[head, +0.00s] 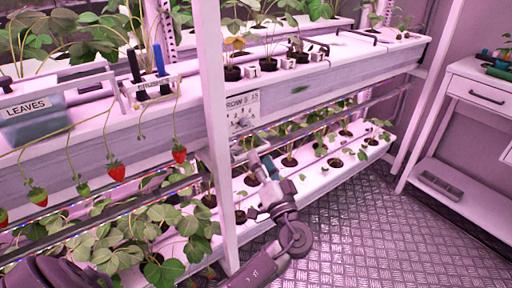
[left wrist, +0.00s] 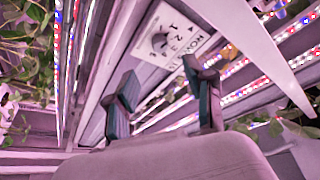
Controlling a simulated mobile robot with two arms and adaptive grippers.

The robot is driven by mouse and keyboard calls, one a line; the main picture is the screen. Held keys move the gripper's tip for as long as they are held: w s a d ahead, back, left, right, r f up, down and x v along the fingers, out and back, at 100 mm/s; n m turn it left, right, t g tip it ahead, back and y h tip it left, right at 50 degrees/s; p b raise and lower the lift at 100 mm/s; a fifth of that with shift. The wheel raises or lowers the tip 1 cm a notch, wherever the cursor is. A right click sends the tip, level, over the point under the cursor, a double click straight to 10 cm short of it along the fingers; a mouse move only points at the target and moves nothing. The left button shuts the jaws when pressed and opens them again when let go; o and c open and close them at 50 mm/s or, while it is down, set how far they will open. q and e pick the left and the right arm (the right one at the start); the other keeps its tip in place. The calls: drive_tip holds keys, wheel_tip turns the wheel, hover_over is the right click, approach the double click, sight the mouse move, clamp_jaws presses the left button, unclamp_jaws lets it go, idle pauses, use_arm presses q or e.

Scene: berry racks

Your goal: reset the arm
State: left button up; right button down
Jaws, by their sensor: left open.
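My left gripper (head: 257,158) is raised in front of the rack, just below a white dial panel (head: 242,110) on the upper trough. Its teal-edged fingers are apart, with nothing visible between them. In the left wrist view the two fingers of the left gripper (left wrist: 161,80) stand spread, and the dial panel (left wrist: 172,38) shows beyond them, tilted in the picture. I cannot tell whether a finger touches anything. My right gripper is not in view.
A white post (head: 217,130) stands left of my gripper. The lower trough (head: 315,177) with potted seedlings lies behind it. Red strawberries (head: 116,172) hang at the left, below a blue LEAVES bin (head: 35,122). A side table (head: 478,95) stands right; the metal floor (head: 370,235) is clear.

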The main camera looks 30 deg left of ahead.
use_arm(q)
drive_tip(key=shift+s+d+f, duration=0.1)
drive_tip(key=shift+s+d, duration=0.2)
drive_tip(key=shift+d, duration=0.1)
drive_tip(key=shift+f, duration=0.1)
